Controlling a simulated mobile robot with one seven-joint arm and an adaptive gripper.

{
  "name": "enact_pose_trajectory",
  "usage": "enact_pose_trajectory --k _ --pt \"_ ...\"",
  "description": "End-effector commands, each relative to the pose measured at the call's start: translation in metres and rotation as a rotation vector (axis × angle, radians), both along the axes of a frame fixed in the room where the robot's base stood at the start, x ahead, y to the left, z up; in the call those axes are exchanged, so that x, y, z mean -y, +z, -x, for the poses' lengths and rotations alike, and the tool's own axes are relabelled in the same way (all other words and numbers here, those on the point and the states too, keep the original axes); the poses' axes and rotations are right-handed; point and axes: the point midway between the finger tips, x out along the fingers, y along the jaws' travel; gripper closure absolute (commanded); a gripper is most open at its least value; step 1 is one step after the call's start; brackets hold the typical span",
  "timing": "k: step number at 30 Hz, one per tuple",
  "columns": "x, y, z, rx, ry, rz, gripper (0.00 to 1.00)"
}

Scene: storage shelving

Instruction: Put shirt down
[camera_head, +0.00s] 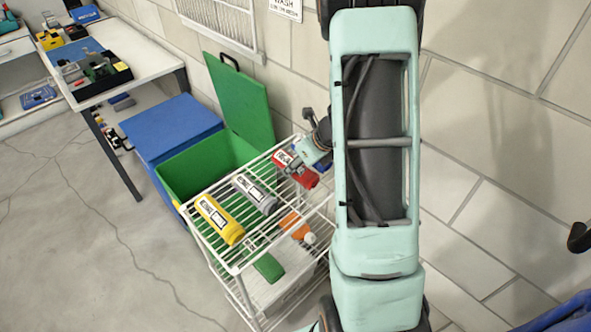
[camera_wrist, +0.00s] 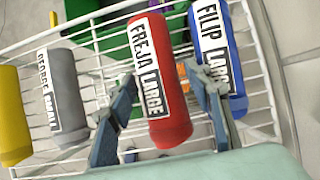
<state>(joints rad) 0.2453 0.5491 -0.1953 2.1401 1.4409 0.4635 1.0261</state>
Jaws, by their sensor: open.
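A red rolled shirt (camera_wrist: 158,82) with a white label reading "FREJA LARGE" lies on the top of a white wire rack. It also shows in the head view (camera_head: 308,179), partly covered by my gripper (camera_head: 297,164). In the wrist view my gripper (camera_wrist: 156,78) is open, with one finger on each side of the red shirt. The right finger is between it and a blue rolled shirt (camera_wrist: 232,62) labelled "FILIP LARGE". I cannot tell whether the fingers touch the red shirt.
A grey roll (camera_head: 254,194) and a yellow roll (camera_head: 219,220) lie on the white wire rack (camera_head: 233,268), left of the red one. An orange bottle-like item (camera_head: 296,226) sits lower. A green open bin (camera_head: 212,165) and blue box (camera_head: 172,128) stand behind. The wall is close.

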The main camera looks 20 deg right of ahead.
Motion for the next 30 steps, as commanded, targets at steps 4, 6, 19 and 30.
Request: enact_pose_trajectory --k 4,6,19,30 --pt "-0.001 -0.005 -0.002 0.0 -0.001 0.0 0.54" --pt "-0.001 -0.004 -0.002 0.0 -0.001 0.0 0.54" --pt "-0.001 -0.004 -0.002 0.001 -0.001 -0.001 0.91" --pt "-0.001 0.007 -0.003 0.003 0.0 0.0 0.91"
